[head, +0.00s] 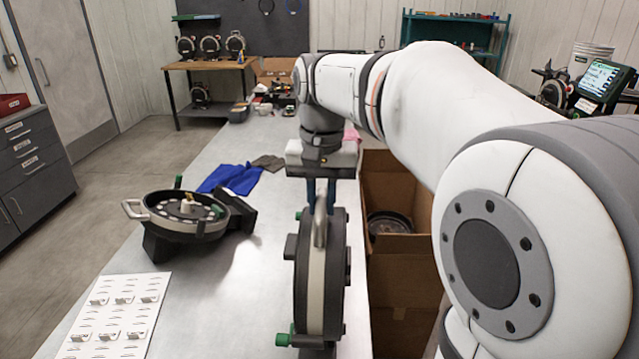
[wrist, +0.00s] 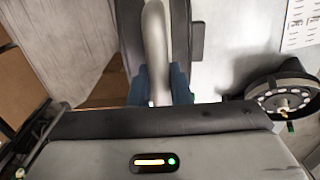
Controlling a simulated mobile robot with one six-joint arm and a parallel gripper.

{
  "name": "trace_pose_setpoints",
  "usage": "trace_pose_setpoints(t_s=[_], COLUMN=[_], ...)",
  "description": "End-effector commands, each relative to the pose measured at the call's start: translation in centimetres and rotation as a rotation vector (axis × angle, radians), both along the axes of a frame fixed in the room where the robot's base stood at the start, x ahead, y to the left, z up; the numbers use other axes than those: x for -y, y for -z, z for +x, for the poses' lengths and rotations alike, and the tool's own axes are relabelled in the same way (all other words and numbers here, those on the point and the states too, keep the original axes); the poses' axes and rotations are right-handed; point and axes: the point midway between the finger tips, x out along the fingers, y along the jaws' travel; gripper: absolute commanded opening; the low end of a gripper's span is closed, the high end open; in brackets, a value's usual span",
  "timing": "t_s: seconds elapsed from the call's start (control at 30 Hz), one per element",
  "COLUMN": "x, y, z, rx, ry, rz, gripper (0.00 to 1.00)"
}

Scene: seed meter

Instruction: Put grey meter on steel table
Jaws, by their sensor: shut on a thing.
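The grey meter (head: 315,280) is a round, disc-like unit with a black body, a pale grey rim band and a grey handle. It stands on edge over the steel table (head: 215,300), near the table's right edge. I cannot tell whether its underside touches the table. My gripper (head: 321,196) points down from above, with its blue fingers shut on the meter's handle. In the wrist view the fingers (wrist: 159,88) close on both sides of the pale handle (wrist: 155,45). The handle hides part of the meter there.
Another meter (head: 187,215) lies flat in a black stand at the left of the table, with a white label sheet (head: 118,315) in front. Blue cloth (head: 230,179) lies behind. A cardboard box (head: 400,270) holding a dark round part stands right of the table. The table's middle is clear.

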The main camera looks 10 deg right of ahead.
Motion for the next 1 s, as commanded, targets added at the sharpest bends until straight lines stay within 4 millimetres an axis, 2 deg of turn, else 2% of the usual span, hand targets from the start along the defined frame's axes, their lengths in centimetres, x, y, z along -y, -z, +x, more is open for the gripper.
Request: trace_pose_setpoints(t_s=[0.2, 0.43, 0.47, 0.7, 1.0], x=[0.0, 0.0, 0.1, 0.1, 0.1], y=[1.3, 1.4, 1.8, 1.7, 1.4], z=[0.1, 0.1, 0.0, 0.0, 0.0], rx=[0.009, 0.008, 0.000, 0.000, 0.002], ry=[0.001, 0.001, 0.001, 0.001, 0.002], rz=[0.000, 0.001, 0.000, 0.000, 0.000], gripper=[0.00, 0.00, 0.20, 0.40, 0.40])
